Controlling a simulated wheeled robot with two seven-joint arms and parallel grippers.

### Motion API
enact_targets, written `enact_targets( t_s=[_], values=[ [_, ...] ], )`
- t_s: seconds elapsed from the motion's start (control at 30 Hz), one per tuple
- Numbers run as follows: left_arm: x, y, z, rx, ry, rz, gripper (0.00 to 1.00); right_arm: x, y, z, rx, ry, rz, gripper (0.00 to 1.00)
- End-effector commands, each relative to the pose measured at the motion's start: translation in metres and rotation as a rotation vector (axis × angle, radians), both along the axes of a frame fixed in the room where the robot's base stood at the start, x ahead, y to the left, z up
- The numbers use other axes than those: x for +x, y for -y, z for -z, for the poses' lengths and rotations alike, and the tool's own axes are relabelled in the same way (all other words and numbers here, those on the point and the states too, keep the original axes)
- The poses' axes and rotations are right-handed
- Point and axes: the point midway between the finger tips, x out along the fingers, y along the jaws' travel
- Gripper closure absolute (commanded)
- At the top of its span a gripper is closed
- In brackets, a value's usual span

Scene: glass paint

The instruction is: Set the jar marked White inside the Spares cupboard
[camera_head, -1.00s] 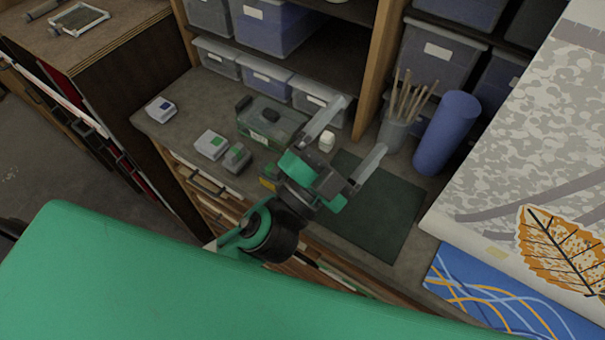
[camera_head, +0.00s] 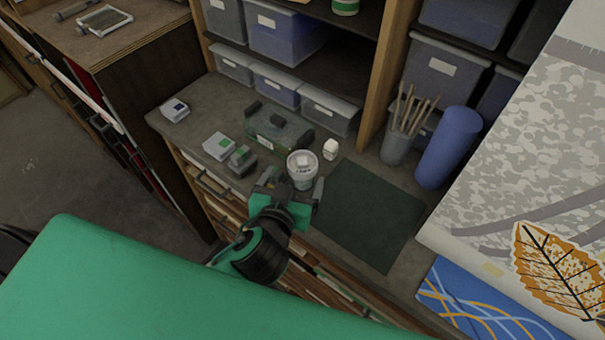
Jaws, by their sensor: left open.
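A white jar with a grey-white top (camera_head: 302,168) stands on the grey counter, near its front edge; the dark marking on it is too small to read. My left gripper (camera_head: 292,190) is open at the jar, with one finger on each side of its near part. I cannot tell whether the fingers touch it. A small white bottle (camera_head: 330,149) stands just behind and to the right. No cupboard marked Spares can be made out. My right gripper is not in view.
A green toolbox (camera_head: 277,132) and small boxes (camera_head: 219,147) stand left of the jar. A dark green mat (camera_head: 370,215) lies to the right. A brush pot (camera_head: 396,145) and blue roll (camera_head: 448,148) stand behind it. Shelves with plastic bins (camera_head: 330,108) close off the back.

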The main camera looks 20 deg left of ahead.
Motion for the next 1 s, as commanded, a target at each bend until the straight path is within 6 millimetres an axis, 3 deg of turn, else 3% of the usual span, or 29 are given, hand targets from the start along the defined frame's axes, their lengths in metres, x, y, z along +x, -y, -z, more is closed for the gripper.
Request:
enact_targets(
  t_s=[0.1, 0.37, 0.7, 1.0],
  values=[
    [0.017, 0.000, 0.002, 0.004, 0.002, 0.001, 0.11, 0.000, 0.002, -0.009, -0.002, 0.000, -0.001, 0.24],
    [0.032, -0.001, 0.008, 0.004, 0.001, 0.001, 0.11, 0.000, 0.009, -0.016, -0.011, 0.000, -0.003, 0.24],
    [0.070, -0.003, 0.021, 0.005, 0.003, 0.001, 0.11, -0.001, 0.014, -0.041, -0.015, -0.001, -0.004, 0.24],
    [0.076, -0.003, 0.027, 0.002, 0.002, 0.001, 0.11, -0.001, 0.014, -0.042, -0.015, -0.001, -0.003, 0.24]
  ],
)
